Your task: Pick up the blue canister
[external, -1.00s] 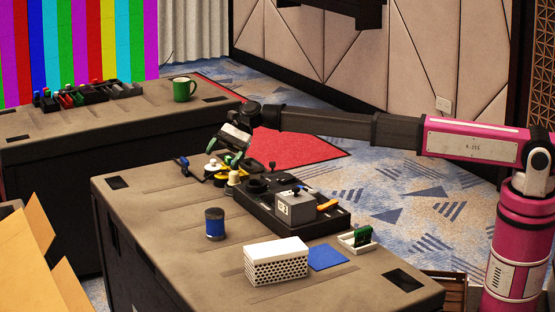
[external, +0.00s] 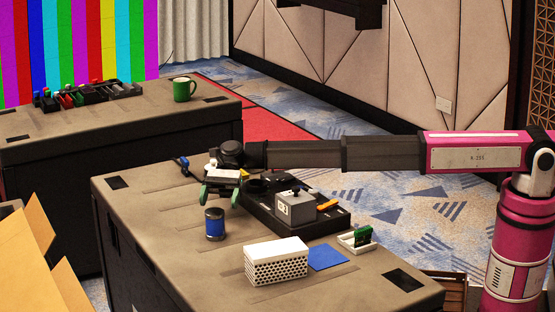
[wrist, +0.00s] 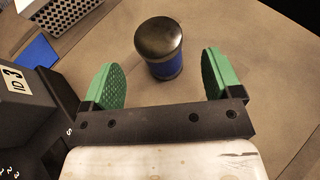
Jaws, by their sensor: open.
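The blue canister (external: 215,226) stands upright on the near table, with a dark lid and a dark base. In the wrist view the canister (wrist: 161,52) is ahead of my gripper (wrist: 164,78), roughly centred between the two green fingers and beyond their tips. My gripper also shows in the external view (external: 221,193), just above and behind the canister. The fingers are spread apart with nothing between them. The canister is not visibly touched.
A black device with a grey box (external: 294,206) stands right of my gripper. A white perforated box (external: 276,264), a blue square (external: 328,257) and a white tray with a green board (external: 357,240) are nearer the right. The table left of the canister is clear.

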